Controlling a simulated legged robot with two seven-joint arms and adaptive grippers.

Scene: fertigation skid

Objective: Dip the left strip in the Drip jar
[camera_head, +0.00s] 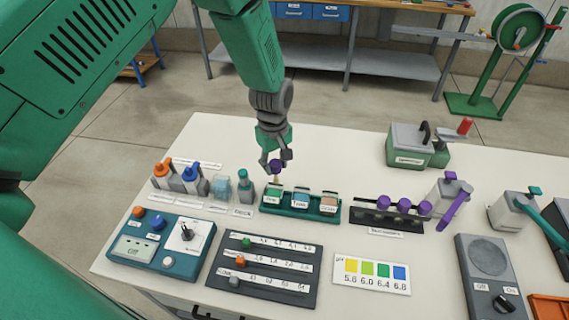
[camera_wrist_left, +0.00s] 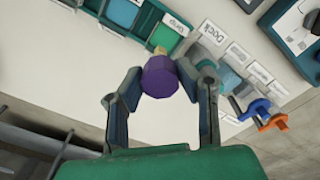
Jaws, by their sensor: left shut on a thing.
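My left gripper (camera_head: 275,160) is shut on the purple cap (camera_head: 276,167) of a strip. The cap also shows between the fingers in the left wrist view (camera_wrist_left: 160,77), with a small pale yellow part beyond it. The strip points down over the Drip jar (camera_head: 272,196), the left one of three jars in a green tray (camera_head: 301,215). In the wrist view the Drip jar (camera_wrist_left: 165,38) shows green, next to the yellow part. I cannot tell whether the strip's tip is inside the jar. My right gripper is not in view.
A dark rack (camera_head: 386,219) with three purple-capped strips stands right of the jars. Orange and blue valves (camera_head: 180,178) and a small grey-green post (camera_head: 245,191) stand left. A colour chart (camera_head: 371,273) and a slider board (camera_head: 262,272) lie in front. The table behind the jars is clear.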

